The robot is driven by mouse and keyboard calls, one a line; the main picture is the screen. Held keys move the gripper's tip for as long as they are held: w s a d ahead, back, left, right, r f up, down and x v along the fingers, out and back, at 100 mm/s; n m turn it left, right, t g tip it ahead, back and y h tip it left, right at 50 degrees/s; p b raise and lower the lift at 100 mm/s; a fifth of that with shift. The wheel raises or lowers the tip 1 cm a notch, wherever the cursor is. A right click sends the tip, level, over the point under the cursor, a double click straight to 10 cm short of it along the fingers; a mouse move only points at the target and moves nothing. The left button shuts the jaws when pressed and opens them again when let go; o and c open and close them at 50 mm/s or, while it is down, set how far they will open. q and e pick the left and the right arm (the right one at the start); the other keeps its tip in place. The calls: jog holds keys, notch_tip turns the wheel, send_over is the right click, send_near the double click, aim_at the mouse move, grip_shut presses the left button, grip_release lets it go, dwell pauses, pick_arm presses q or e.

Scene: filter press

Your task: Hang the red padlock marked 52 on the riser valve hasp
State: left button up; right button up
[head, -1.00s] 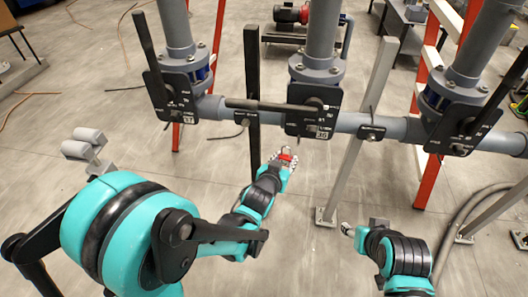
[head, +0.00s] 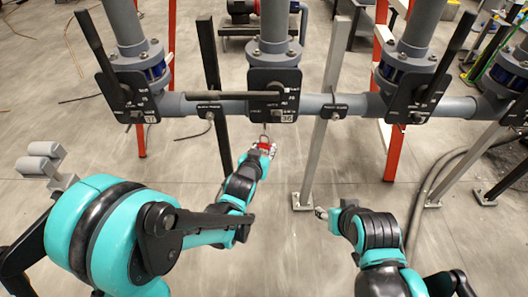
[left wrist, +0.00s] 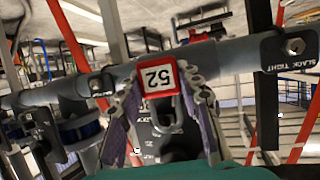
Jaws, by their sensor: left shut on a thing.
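My left gripper (head: 264,150) is shut on the red padlock (head: 270,147), just below the middle valve plate (head: 274,90) in the head view. In the left wrist view the padlock (left wrist: 159,77) has a white label reading 52 and sits between the fingers, its grey shackle (left wrist: 168,118) toward the bottom of that picture. In the head view the shackle points up toward the plate's lower edge. I cannot tell whether it touches anything. The plate carries a small number tag and a long black lever; the hasp hole is too small to make out. My right gripper (head: 320,212) is low, apart from the pipework; its jaws are unclear.
A grey horizontal pipe (head: 233,106) crosses the scene, with similar valve plates at left (head: 125,97) and right (head: 413,97). A black post (head: 212,75) and a silver post (head: 325,130) stand beside the middle valve. The floor below is largely clear.

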pick_arm(q)
jog(key=shift+w+f, duration=0.15)
jog(key=shift+w, duration=2)
jog(key=shift+w+f+b, duration=0.55)
jog(key=shift+w+b, duration=0.05)
jog(key=shift+w, duration=0.15)
jog(key=o, duration=1.3)
jog(key=shift+c, duration=0.2)
jog(key=v, duration=1.2)
jog(key=shift+r, duration=0.1)
jog(key=shift+a, duration=0.1)
